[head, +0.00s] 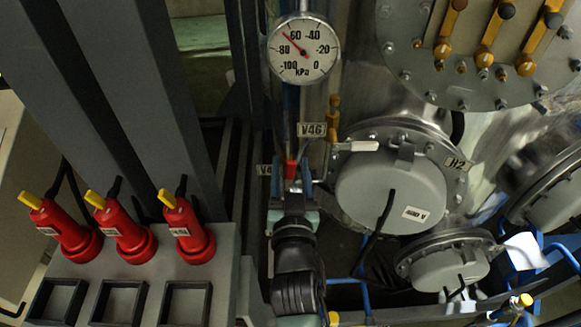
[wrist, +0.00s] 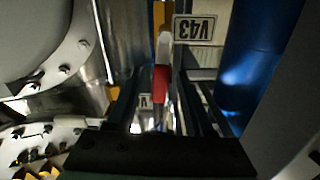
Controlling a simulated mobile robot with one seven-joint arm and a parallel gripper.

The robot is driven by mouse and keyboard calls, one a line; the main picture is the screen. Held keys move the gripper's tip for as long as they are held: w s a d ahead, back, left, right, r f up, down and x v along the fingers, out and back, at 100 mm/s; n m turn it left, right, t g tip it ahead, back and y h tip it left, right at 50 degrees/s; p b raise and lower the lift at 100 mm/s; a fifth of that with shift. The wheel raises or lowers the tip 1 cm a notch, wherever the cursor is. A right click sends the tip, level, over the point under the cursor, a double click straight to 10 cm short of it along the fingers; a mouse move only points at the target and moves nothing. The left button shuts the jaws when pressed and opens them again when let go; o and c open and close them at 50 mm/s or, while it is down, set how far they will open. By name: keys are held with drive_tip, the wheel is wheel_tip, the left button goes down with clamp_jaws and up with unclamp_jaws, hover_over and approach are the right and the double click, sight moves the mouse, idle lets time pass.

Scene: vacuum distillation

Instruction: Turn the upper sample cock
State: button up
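A lever with a red grip (wrist: 161,84) and a pale stem stands beside a plate marked V43 (wrist: 196,29), which reads upside down in the wrist view. The red grip also shows in the head view (head: 291,171), just above my gripper (head: 291,187). In the wrist view my gripper (wrist: 160,92) is open, its dark fingers either side of the red grip with gaps visible. Contact cannot be told. A second lever, with a white handle (head: 357,146), lies level to the right near the V46 plate (head: 311,130). No label names the upper sample cock.
A round kPa gauge (head: 303,48) is above my gripper. The steel vessel with a grey flange cover (head: 392,190) is close on the right. Red yellow-tipped devices (head: 125,235) stand at left. A blue pipe (wrist: 254,70) is close beside the fingers.

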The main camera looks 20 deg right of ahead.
drive_tip(key=b+v, duration=0.4)
drive_tip(key=v, duration=0.9)
idle(0.6)
drive_tip(key=w+a+r+n+t+y, duration=0.1)
drive_tip(key=w+a+r+t, duration=0.15)
drive_tip(key=r, duration=1.05)
drive_tip(key=w+a+r+n+t+y, duration=0.1)
drive_tip(key=w+a+r+t, duration=0.15)
drive_tip(key=r, duration=0.95)
drive_tip(key=s+a+r+n+t+y, duration=0.1)
drive_tip(key=s+a+r+t, duration=0.1)
drive_tip(key=r, duration=0.7)
drive_tip(key=s+a+r+n+t+y, duration=0.1)
drive_tip(key=s+a+r+t+y, duration=0.1)
drive_tip(key=r, duration=0.7)
drive_tip(key=shift+s+a+r+t, duration=0.35)
drive_tip(key=shift+s+t, duration=0.15)
drive_tip(key=shift+s, duration=0.5)
